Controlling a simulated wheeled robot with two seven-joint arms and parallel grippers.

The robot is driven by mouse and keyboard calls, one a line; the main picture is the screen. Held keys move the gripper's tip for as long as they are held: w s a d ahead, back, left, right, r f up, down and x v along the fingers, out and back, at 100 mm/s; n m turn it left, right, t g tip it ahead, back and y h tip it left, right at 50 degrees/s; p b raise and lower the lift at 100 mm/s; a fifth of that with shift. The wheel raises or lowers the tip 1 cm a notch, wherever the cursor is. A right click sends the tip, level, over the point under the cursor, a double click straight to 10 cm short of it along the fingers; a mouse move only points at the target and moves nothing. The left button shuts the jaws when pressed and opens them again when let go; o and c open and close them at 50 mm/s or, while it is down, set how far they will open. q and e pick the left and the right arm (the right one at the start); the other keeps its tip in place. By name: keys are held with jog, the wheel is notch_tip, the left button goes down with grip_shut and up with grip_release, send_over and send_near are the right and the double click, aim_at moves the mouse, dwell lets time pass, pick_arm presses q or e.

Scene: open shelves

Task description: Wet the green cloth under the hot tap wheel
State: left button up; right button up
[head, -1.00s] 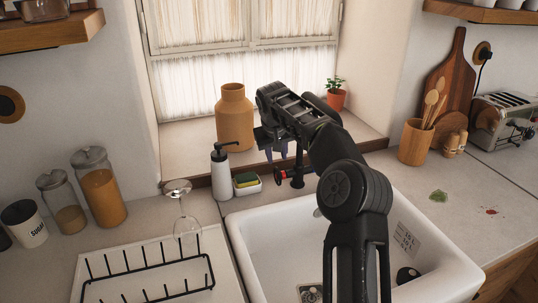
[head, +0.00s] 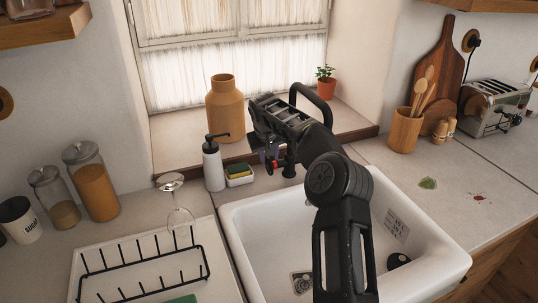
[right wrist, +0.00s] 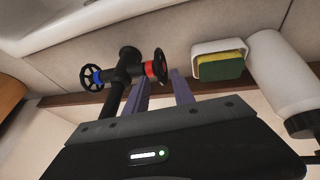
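The black tap stands behind the sink. Its red wheel (head: 275,166) shows in the head view and, more clearly, in the right wrist view (right wrist: 160,66); its blue wheel (right wrist: 92,77) is at the other side. My right gripper (head: 268,155) is open, its two purple fingers (right wrist: 160,78) apart, with the red wheel just ahead of and between their tips. I cannot tell whether they touch it. A green piece, perhaps the cloth (head: 181,299), shows at the bottom edge by the rack, mostly cut off. My left gripper is out of view.
The white sink (head: 250,225) lies below the tap. A soap bottle (head: 213,165) and sponge holder (head: 239,176) stand left of it. A wine glass (head: 178,205) and black rack (head: 140,270) are further left.

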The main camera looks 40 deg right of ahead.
jog(key=shift+w+d+f, duration=0.15)
jog(key=shift+f, duration=0.25)
jog(key=shift+c, duration=0.2)
grip_shut()
